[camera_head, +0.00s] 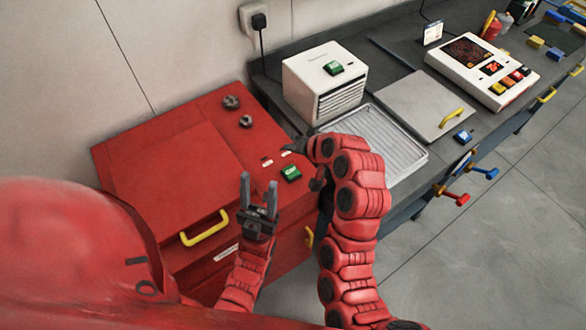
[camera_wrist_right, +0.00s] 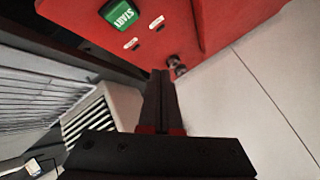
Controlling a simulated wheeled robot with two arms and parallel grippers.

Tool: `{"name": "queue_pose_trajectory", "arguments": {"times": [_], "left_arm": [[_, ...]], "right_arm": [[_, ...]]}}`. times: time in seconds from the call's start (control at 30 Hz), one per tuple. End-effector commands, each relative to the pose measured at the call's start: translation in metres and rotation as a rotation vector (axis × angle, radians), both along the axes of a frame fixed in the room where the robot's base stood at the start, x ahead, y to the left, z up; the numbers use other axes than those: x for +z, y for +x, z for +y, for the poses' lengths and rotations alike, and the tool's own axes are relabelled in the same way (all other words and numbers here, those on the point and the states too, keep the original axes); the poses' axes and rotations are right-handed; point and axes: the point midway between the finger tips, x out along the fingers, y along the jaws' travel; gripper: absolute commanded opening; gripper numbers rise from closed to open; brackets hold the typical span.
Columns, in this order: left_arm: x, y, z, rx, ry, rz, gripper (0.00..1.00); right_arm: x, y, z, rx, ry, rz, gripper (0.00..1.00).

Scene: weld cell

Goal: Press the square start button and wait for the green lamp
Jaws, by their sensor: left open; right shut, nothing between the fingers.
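The square green start button (camera_head: 291,173) is on the top of the red cabinet, near its right edge. In the right wrist view it reads START (camera_wrist_right: 119,14) and is partly cut off by the top edge. My right gripper (camera_head: 292,147) is shut and empty, just beyond the button and apart from it; its dark fingers (camera_wrist_right: 160,80) point toward the red panel. My left gripper (camera_head: 259,190) is open and empty, fingers up, in front of the cabinet's top. Two small white labels (camera_head: 267,162) lie by the button. I see no lit green lamp.
The red cabinet (camera_head: 130,160) has two dark knobs (camera_head: 231,102) and a yellow handle (camera_head: 205,228). A white box (camera_head: 300,85) with another green button (camera_head: 333,68) stands behind a metal tray (camera_head: 410,157). A white console (camera_head: 470,75) is farther right.

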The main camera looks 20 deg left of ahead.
Motion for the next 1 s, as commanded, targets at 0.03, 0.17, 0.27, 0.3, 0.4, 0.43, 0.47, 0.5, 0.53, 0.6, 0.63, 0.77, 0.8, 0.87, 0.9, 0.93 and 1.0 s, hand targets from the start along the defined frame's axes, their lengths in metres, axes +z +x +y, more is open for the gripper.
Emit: {"name": "queue_pose_trajectory", "arguments": {"times": [0.03, 0.17, 0.27, 0.3, 0.4, 0.43, 0.47, 0.5, 0.53, 0.6, 0.63, 0.77, 0.8, 0.87, 0.9, 0.93, 1.0], "left_arm": [[0.0, 0.0, 0.0, 0.0, 0.0, 0.0, 0.5], [-0.002, 0.0, 0.0, 0.0, 0.0, 0.0, 0.5], [-0.005, 0.0, 0.0, 0.0, 0.0, 0.0, 0.5], [-0.006, 0.0, 0.0, 0.0, 0.0, 0.0, 0.5], [-0.01, 0.0, 0.0, 0.0, 0.0, 0.0, 0.5], [-0.012, 0.0, 0.0, 0.0, 0.0, 0.0, 0.5], [-0.013, 0.0, 0.0, 0.0, 0.0, 0.0, 0.5], [-0.015, 0.0, 0.0, 0.0, 0.0, 0.0, 0.5], [-0.017, 0.0, 0.0, 0.0, 0.0, 0.0, 0.5], [-0.021, 0.0, 0.0, 0.0, 0.0, 0.0, 0.5], [-0.022, 0.0, 0.0, 0.0, 0.0, 0.0, 0.5], [-0.033, 0.0, 0.0, 0.0, 0.0, 0.0, 0.5], [-0.034, 0.0, 0.0, 0.0, 0.0, 0.0, 0.5], [-0.036, 0.0, 0.0, 0.0, 0.0, 0.0, 0.5], [-0.036, 0.0, 0.0, 0.0, 0.0, 0.0, 0.5], [-0.037, 0.0, 0.0, 0.0, 0.0, 0.0, 0.5], [-0.036, 0.0, 0.0, 0.0, 0.0, 0.0, 0.5]], "right_arm": [[-0.001, 0.0, 0.0, 0.0, 0.0, 0.0, 0.0], [-0.005, 0.0, 0.0, -0.002, 0.0, 0.0, 0.0], [-0.012, 0.001, -0.001, -0.002, 0.0, -0.001, 0.0], [-0.016, 0.001, -0.001, -0.002, 0.0, -0.001, 0.0], [-0.028, 0.001, -0.001, -0.003, 0.001, -0.003, 0.0], [-0.032, 0.001, -0.001, -0.003, 0.001, -0.002, 0.0], [-0.036, 0.001, -0.001, -0.002, 0.0, -0.001, 0.0], [-0.043, 0.001, -0.001, -0.002, -0.001, 0.0, 0.0], [-0.047, 0.0, -0.001, -0.001, -0.002, 0.0, 0.0], [-0.058, 0.001, -0.001, -0.001, -0.002, 0.0, 0.0], [-0.062, 0.001, -0.001, -0.002, -0.001, 0.0, 0.0], [-0.079, 0.001, 0.0, -0.002, 0.001, -0.001, 0.0], [-0.083, 0.001, 0.0, -0.002, 0.001, -0.001, 0.0], [-0.086, 0.001, 0.0, -0.001, 0.001, -0.002, 0.0], [-0.087, 0.0, 0.0, -0.001, 0.001, -0.002, 0.0], [-0.088, 0.001, 0.0, -0.001, 0.001, -0.002, 0.0], [-0.088, 0.001, 0.0, -0.001, 0.001, -0.002, 0.0]]}}
